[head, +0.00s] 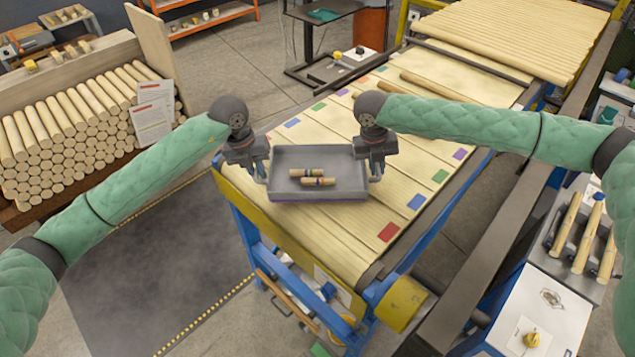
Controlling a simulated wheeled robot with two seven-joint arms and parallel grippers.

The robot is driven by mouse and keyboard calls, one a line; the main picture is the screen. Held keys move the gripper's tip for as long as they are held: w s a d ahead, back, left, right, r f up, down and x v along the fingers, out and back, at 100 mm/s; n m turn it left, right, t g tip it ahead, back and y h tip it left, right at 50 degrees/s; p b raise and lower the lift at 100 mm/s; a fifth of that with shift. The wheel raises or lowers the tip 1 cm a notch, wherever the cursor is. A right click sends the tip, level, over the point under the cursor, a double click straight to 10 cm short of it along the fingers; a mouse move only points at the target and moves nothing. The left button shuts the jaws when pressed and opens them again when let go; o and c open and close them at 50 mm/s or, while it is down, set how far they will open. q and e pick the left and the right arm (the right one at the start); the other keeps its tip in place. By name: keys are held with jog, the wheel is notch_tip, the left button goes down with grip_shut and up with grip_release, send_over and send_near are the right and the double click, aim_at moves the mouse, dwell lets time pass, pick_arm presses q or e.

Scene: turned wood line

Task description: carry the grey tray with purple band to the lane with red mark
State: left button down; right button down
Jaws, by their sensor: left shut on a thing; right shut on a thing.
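The grey tray with purple band (285,157) is held between my two grippers over the near part of the slatted wooden line. Two short turned wood pieces with dark bands (319,181) lie in it. My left gripper (262,178) is shut on the tray's left side, and my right gripper (374,176) is shut on its right side. Only a little of the purple band shows along the tray's lower front edge. The red mark (388,232) is at the right edge of the line, on a lane nearer to me than the tray. Whether the tray touches the slats is unclear.
Blue (417,201), green (440,176) and purple (460,154) marks follow along the right edge. A dark rail (480,235) runs beside the line. A stack of dowels (75,130) stands left. The slats in front of the tray are clear.

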pick_arm(q)
jog(key=shift+f+b, duration=0.35)
jog(key=shift+f, duration=0.2)
pick_arm(e)
jog(key=shift+w+f, duration=0.1)
jog(key=shift+f, duration=0.5)
pick_arm(q)
jog(key=c, duration=1.5)
grip_release()
jog(key=shift+r, duration=0.15)
jog(key=shift+c, duration=0.2)
pick_arm(e)
jog(key=c, duration=1.5)
grip_release()
jog(key=shift+r, duration=0.2)
jog(key=shift+c, duration=0.2)
pick_arm(q)
jog(key=shift+o, duration=0.4)
pick_arm(e)
jog(key=shift+o, duration=0.4)
pick_arm(q)
jog(key=o, duration=0.7)
jog(key=shift+d, duration=0.1)
pick_arm(e)
jog(key=shift+a, duration=0.1)
pick_arm(q)
jog(key=shift+r, duration=0.1)
